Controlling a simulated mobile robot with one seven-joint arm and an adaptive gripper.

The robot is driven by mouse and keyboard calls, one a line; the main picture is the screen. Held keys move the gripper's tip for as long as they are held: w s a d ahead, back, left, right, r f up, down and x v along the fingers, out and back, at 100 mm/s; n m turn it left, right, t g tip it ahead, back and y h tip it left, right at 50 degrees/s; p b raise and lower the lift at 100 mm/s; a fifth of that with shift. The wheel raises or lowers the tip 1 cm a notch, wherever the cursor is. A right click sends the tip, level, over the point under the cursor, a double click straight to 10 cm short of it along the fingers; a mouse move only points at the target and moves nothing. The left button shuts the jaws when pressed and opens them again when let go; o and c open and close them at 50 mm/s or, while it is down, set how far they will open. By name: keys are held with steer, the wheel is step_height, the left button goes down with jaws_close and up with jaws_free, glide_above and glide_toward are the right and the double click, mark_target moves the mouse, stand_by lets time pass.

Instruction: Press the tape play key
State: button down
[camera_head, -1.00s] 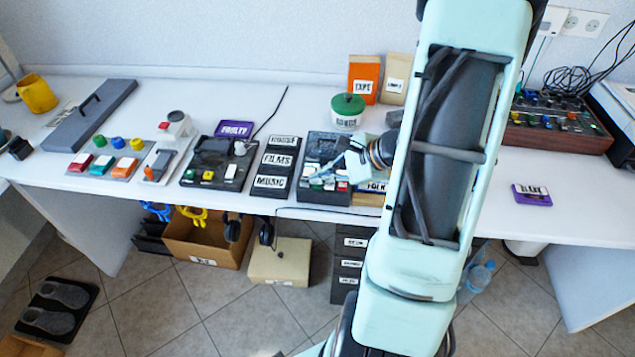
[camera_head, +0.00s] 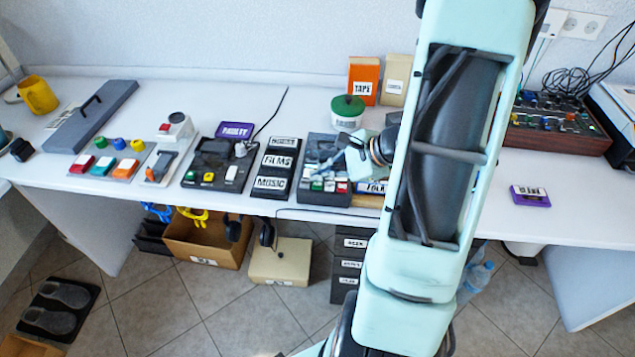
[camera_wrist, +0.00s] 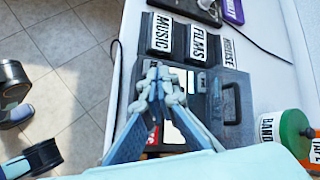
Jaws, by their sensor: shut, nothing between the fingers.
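A dark tape player (camera_head: 318,197) sits near the table's front edge, with a row of small green, white and red keys (camera_head: 329,186) along its front. My gripper (camera_head: 316,170) is shut and empty, reaching in from the right over the player, its tips a little behind the key row. In the wrist view my gripper (camera_wrist: 158,72) covers the middle of the tape player (camera_wrist: 232,110), and its fingers hide most of the keys. Whether the tips touch the player I cannot tell. I cannot read any key markings.
Left of the player stands a rack of labelled boxes (camera_head: 277,161). Beyond it is a second keyed device (camera_head: 212,165) with a purple "FAULTY" card (camera_head: 235,130) behind. A green-lidded tub (camera_head: 347,112) stands behind the player. The table right of my arm is mostly clear around a purple-edged cassette (camera_head: 530,196).

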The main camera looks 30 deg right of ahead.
mark_target(320, 185)
steer(key=shift+r, duration=0.1)
step_height(320, 185, up, 5)
steer(key=p, duration=0.3)
stand_by(0.9)
